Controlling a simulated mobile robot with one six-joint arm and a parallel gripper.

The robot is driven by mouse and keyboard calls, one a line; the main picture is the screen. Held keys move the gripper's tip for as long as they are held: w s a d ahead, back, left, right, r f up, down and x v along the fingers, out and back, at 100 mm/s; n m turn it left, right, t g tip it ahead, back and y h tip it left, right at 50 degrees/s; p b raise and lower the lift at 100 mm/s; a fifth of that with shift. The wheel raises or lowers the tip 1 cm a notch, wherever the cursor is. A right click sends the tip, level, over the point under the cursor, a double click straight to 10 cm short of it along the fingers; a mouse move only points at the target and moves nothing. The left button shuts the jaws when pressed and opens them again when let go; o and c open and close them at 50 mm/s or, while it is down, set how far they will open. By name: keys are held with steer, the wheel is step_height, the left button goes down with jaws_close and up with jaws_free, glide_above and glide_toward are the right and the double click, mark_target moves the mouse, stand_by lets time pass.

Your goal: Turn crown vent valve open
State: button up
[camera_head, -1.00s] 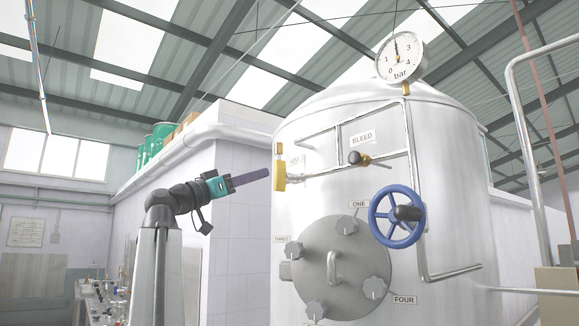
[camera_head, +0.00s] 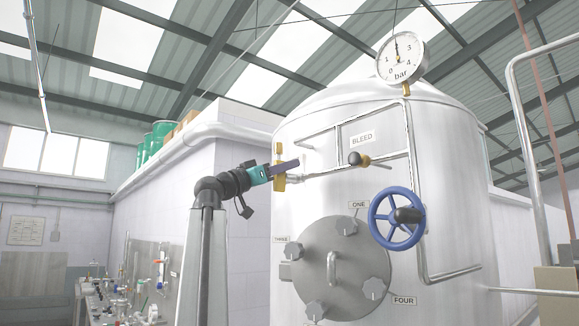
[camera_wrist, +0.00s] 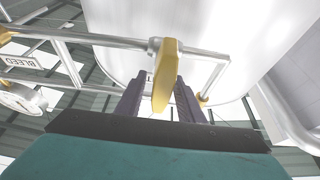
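The vent valve's yellow lever handle (camera_head: 279,178) stands upright at the left end of the pipe on the tank's upper left. My gripper (camera_head: 288,166) reaches it from the left, and its dark fingers overlap the handle in the head view. In the wrist view the yellow handle (camera_wrist: 166,72) lies between the two fingers of my gripper (camera_wrist: 161,88). The fingers are apart, with gaps showing beside the handle's lower end. Whether one finger touches the handle I cannot tell. The small label beside the valve is hidden behind my gripper.
A second valve with a dark knob (camera_head: 355,159) sits on the pipe under the BLEED label (camera_head: 362,137). A blue handwheel (camera_head: 397,217), a round hatch (camera_head: 338,268) and a pressure gauge (camera_head: 402,58) are on the tank. A cluttered bench (camera_head: 120,300) stands at lower left.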

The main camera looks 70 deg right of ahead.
steer(key=shift+x, duration=1)
steer(key=shift+c, duration=0.4)
jaws_close()
steer(key=shift+w+d+n+t+p, duration=0.1)
steer(key=shift+n+t+p, duration=0.3)
steer(key=shift+n, duration=0.3)
steer(key=n+t, duration=0.1)
steer(key=n+p, duration=0.1)
steer(key=n, duration=0.1)
steer(key=w+n+t+h+p, duration=0.1)
steer(key=n, duration=0.1)
steer(key=shift+d+f+t, duration=0.15)
steer(key=shift+d+t, duration=0.15)
steer(key=shift+w+d+f+n+t+p, duration=0.15)
steer(key=shift+n+t+p, duration=0.35)
steer(key=shift+n, duration=0.6)
steer(key=shift+w+d+f+n+t+p, duration=0.15)
steer(key=shift+n+t+p, duration=0.3)
steer(key=shift+n, duration=0.65)
steer(key=shift+f, duration=0.1)
